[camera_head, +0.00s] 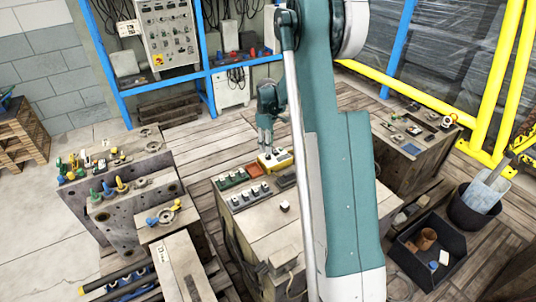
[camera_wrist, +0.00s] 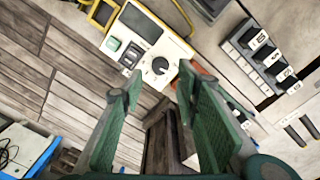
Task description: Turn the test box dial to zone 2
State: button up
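The test box (camera_wrist: 138,27) is cream and yellow with a dark grey screen, a green switch and a black dial (camera_wrist: 160,66) with a pale ring around it. I cannot read the zone marks or the dial's setting. In the head view the yellow test box (camera_head: 282,158) lies on the bench, partly hidden behind my gripper (camera_head: 266,148). In the wrist view my gripper (camera_wrist: 158,84) is open, its green fingers on either side of the dial in the picture. Nothing is between them, and they appear apart from the dial.
A block with numbered black switches (camera_wrist: 267,62) is near the box, also in the head view (camera_head: 250,193). A green block (camera_head: 232,179) and an orange one (camera_head: 257,170) lie close by.

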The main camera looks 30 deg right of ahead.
aim_at(268, 157)
jog(key=shift+f+b, duration=0.3)
jog(key=shift+f, duration=2.3)
jog(key=c, duration=0.9)
